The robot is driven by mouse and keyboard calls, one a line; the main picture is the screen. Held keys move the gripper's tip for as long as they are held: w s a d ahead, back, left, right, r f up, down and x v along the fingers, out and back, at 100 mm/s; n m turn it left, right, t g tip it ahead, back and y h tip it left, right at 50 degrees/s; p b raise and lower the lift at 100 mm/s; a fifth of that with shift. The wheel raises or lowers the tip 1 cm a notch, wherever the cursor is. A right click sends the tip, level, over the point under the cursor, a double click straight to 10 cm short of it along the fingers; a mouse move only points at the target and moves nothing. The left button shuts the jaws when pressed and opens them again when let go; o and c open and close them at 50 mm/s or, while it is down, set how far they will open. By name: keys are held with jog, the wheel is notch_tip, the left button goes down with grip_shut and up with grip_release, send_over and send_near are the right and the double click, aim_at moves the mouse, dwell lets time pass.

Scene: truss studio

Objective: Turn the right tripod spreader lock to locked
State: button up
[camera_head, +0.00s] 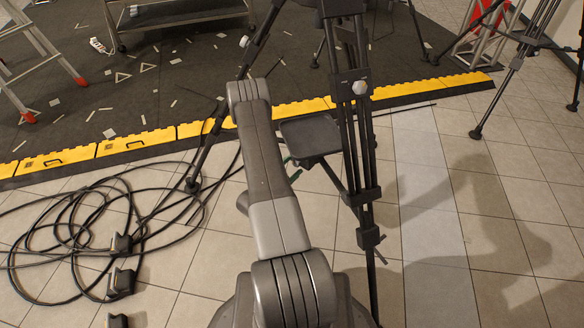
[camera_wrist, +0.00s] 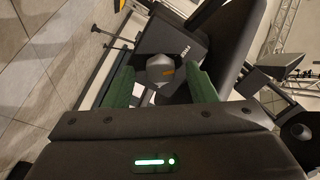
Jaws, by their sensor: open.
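In the wrist view, a rounded grey knob (camera_wrist: 160,70) with a small yellow-orange mark sits on a dark block of the tripod. It appears to be the spreader lock. My gripper (camera_wrist: 162,77) is open, with one green finger on each side of the knob. I cannot tell whether either finger touches it. In the head view, the black tripod (camera_head: 352,150) stands just right of my arm, with a dark flat plate (camera_head: 311,138) beside its legs. My arm and the plate mostly hide my gripper there; only slivers of green show. The lock's setting is unclear.
A silver knob (camera_head: 360,88) sits higher on the tripod. Black cable loops (camera_head: 75,225) cover the floor at left. A yellow-black cable ramp (camera_head: 150,138) crosses behind. Another tripod (camera_head: 515,60) stands at the back right.

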jog(key=c, duration=1)
jog(key=shift+o, duration=0.2)
